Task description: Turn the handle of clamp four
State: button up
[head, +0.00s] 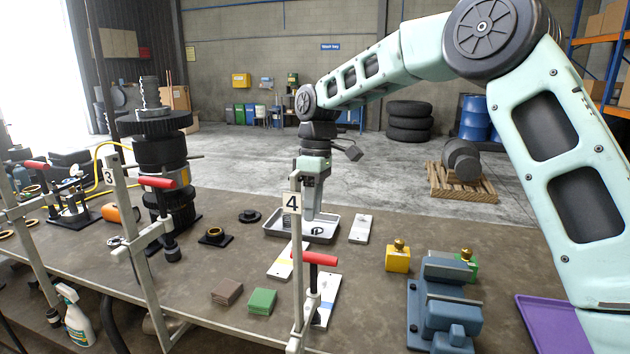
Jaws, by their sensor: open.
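Clamp four (298,275) stands at the front edge of the bench, with a white label "4" (292,203) high on its upright bar. Its red handle (315,258) sticks out to the right of the bar, roughly level, above a short screw. My gripper (313,212) points down behind the clamp's bar, above and farther back than the red handle, over a grey tray (275,233). It is open and apart from the handle. The clamp's bar and label hide part of it, and I see nothing held in it.
Clamp three (135,235), with a red handle, stands to the left beside a tall gear stack (160,150). A blue vise (440,300) and a yellow block (397,258) are on the right. Pale plates (361,229) lie around the tray. Green and brown blocks (262,301) lie left of clamp four.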

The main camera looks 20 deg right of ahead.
notch_tip(320, 180, up, 7)
jog(key=w, duration=0.1)
jog(key=shift+d+r+b, duration=0.15)
jog(key=shift+d+b, duration=0.25)
jog(key=shift+b, duration=0.05)
jog(key=s+d+f+m+t, duration=0.1)
jog(key=s+d+f+m, duration=0.3)
jog(key=s, duration=0.4)
jog(key=s+d+f+m+t+h, duration=0.1)
jog(key=s+d+f+m+t, duration=0.15)
jog(key=s+f, duration=0.5)
jog(key=s+d+f+m+t, duration=0.1)
jog(key=s+d+f+m, duration=0.35)
jog(key=s, duration=0.35)
jog(key=s+a+f+n+g+b, duration=0.1)
jog(key=s+a+f+n+b, duration=0.1)
jog(key=s+a, duration=0.4)
jog(key=s+a+f+n+g+b, duration=0.1)
jog(key=s+a+n+b, duration=0.4)
jog(key=a, duration=0.8)
jog(key=shift+s+f+n+g, duration=0.4)
jog(key=shift+s+f, duration=0.4)
jog(key=shift+s, duration=0.3)
